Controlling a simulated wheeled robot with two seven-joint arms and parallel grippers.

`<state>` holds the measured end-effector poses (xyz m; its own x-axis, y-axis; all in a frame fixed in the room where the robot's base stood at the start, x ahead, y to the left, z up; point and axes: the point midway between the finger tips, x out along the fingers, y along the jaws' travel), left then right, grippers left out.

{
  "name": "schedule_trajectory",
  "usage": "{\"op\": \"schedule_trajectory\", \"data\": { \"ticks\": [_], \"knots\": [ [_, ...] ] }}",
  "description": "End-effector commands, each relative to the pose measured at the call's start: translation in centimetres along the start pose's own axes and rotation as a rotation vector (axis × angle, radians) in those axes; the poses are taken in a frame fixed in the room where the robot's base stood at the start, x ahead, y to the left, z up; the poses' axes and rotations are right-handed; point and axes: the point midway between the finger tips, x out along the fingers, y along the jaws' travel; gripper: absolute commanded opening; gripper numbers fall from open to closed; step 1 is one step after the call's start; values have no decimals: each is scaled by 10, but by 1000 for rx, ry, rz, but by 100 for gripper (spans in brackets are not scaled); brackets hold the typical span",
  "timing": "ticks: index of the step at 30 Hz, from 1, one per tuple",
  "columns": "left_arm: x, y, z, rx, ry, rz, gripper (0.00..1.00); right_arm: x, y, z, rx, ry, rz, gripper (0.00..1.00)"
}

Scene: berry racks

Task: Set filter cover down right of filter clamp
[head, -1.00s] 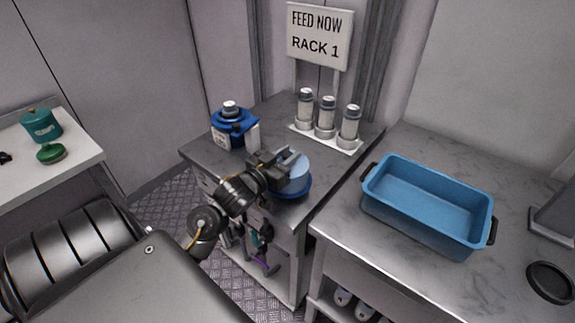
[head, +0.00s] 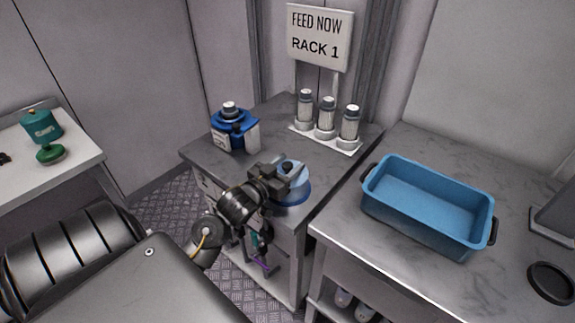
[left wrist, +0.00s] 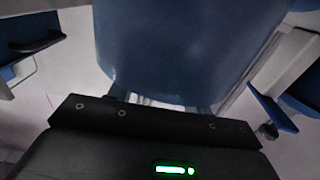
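The filter cover (head: 293,195) is a round blue piece at the front right part of the grey cabinet top in the head view. My left gripper (head: 291,174) is over it, with the fingers on it, and hides part of its top. In the left wrist view the blue cover (left wrist: 190,45) fills the space ahead of the fingers. I cannot tell whether its underside touches the cabinet top. The filter clamp (head: 236,137), blue with white plates and a white-capped filter, stands to the left and farther back. My right gripper is not in view.
A white holder with three capped bottles (head: 327,117) stands at the back right, below a rack sign (head: 319,36). The cabinet top (head: 270,135) between clamp and bottles is clear. A blue tray (head: 430,240) sits on the right counter, with a black disc (head: 552,283) near it.

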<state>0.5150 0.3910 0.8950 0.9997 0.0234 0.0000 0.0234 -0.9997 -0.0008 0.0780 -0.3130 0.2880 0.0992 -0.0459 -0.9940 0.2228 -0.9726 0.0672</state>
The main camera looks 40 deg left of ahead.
Motion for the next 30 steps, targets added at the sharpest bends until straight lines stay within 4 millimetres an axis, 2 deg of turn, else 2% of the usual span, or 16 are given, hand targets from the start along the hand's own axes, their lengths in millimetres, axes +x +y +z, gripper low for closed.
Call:
{"op": "schedule_trajectory", "data": {
  "ticks": [8,11,15,21,25,30],
  "knots": [
    [-3,0,-3,0,-1,-1,50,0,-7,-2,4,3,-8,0],
    [-17,0,-1,0,-2,-1,50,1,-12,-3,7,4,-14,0],
    [-47,0,-1,1,-4,0,50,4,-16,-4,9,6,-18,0],
    [-88,0,-1,1,-4,0,50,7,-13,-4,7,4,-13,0],
    [-107,0,-2,0,-2,0,50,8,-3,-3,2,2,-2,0],
    [-119,0,-3,0,0,0,50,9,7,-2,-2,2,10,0]
  ]
}}
